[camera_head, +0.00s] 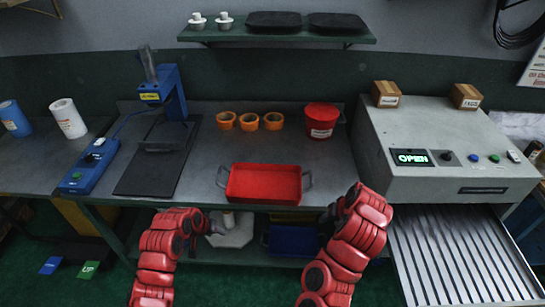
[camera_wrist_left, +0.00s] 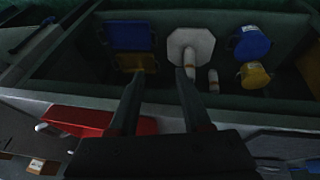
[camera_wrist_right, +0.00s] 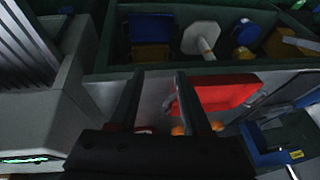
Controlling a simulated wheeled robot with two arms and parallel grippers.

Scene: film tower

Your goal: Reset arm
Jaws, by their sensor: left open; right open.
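Both my red arms reach in from the bottom of the head view, bent, at the front edge of the workbench (camera_head: 330,170). My left gripper shows in the left wrist view (camera_wrist_left: 157,75); its two dark fingers are apart with nothing between them. My right gripper shows in the right wrist view (camera_wrist_right: 158,78); its fingers are also apart and empty. In the head view both grippers are small, dark and partly hidden by the arms. A red tray (camera_head: 263,183) with side handles lies on the bench between and beyond the arms, apparently untouched.
A machine (camera_head: 440,150) with a lit OPEN display stands at right above a ribbed surface (camera_head: 460,255). A blue press (camera_head: 165,85), orange rings (camera_head: 249,121) and a red tub (camera_head: 320,118) stand behind. A lower shelf holds a blue bin (camera_head: 293,240) and a pale octagonal-based object (camera_head: 232,232).

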